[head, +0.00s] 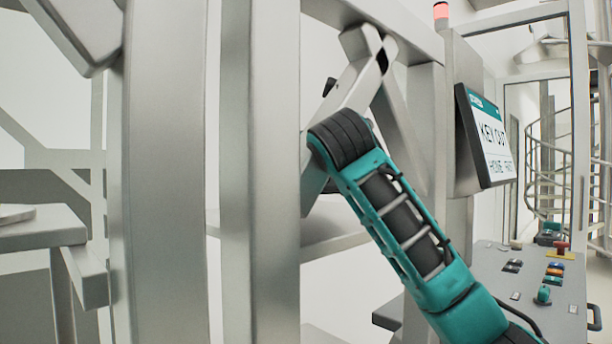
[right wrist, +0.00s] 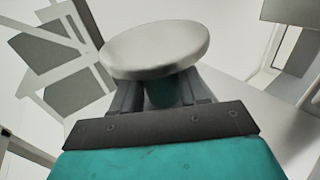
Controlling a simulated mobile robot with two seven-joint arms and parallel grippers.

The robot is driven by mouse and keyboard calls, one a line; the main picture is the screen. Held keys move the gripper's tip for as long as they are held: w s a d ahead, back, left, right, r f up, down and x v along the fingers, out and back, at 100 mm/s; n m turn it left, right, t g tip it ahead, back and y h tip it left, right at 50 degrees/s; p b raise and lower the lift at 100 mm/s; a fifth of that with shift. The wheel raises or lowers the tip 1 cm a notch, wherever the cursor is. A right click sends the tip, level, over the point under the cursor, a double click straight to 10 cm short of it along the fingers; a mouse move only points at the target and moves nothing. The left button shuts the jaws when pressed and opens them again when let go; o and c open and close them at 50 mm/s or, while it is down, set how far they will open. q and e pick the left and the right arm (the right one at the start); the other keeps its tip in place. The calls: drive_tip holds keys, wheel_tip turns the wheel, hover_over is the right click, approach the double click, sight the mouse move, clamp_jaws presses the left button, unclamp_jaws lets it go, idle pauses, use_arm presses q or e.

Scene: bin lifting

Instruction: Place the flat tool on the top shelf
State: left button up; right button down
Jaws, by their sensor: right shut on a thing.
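The flat tool (right wrist: 155,48) shows in the right wrist view as a round, pale grey metal disc with a dark teal part under it. My right gripper (right wrist: 162,92) is shut on that part, between its two grey fingers, and the disc stands out above the fingertips. In the head view my teal right arm comes in from the lower right and reaches up to the grey metal frame; its gripper and the tool cannot be made out there. A grey shelf (head: 335,238) is partly visible behind the posts. I cannot tell which surface is the top shelf. My left gripper is not in view.
Thick upright posts (head: 165,190) and (head: 262,170) stand close in front. A screen (head: 490,140) hangs right of the arm, above a button panel (head: 535,285). A grey ledge (head: 40,230) is at the left. A spiral stair (head: 555,170) is far back.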

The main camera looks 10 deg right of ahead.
wheel_tip(320, 180, down, 2)
drive_tip(key=shift+a+f+b, duration=0.15)
drive_tip(key=shift+b, duration=0.15)
drive_tip(key=shift+f, duration=0.4)
drive_tip(key=c, duration=1)
unclamp_jaws()
drive_tip(key=shift+f, duration=0.35)
drive_tip(key=shift+c, duration=0.2)
drive_tip(key=o, duration=0.5)
drive_tip(key=shift+c, duration=0.2)
drive_tip(key=shift+r, duration=0.1)
